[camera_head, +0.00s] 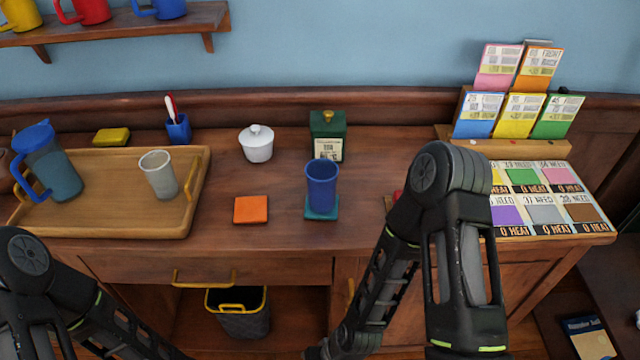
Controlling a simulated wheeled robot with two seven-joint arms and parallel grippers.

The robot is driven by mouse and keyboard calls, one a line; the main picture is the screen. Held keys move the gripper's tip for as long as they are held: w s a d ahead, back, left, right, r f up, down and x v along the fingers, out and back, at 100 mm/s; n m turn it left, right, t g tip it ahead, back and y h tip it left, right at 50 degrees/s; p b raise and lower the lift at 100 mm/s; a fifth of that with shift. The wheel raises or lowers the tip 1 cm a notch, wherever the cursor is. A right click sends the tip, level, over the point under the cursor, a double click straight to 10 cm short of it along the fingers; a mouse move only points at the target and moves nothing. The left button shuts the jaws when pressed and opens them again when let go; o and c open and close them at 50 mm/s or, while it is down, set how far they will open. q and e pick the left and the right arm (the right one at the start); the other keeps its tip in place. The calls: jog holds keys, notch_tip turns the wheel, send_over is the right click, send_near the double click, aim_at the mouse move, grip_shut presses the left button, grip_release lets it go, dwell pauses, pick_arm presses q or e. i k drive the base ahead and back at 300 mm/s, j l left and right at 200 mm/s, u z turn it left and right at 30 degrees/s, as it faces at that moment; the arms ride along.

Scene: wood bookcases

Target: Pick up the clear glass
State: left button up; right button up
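The clear glass (158,176) is a greyish, see-through tumbler. It stands upright on the wooden tray (110,228) at the left of the counter, right of the blue-lidded pitcher (48,165). My two arms show at the bottom of the head view, left arm at the lower left and right arm bent up at centre right. Both grippers are out of view below the frame. No gripper is near the glass.
A blue cup (321,185) on a teal coaster (321,213), an orange coaster (251,210), a white lidded pot (257,144) and a green canister (328,137) stand right of the tray. Card racks (520,115) are at right. A drawer handle (204,283) juts below.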

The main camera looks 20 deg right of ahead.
aim_at(157, 166)
jog(key=k+j+z, duration=0.1)
jog(key=j+z, duration=0.2)
jog(key=k+j+z, duration=0.25)
jog(key=j, duration=0.2)
jog(key=j+z, duration=0.3)
jog(key=k+j+z, duration=0.3)
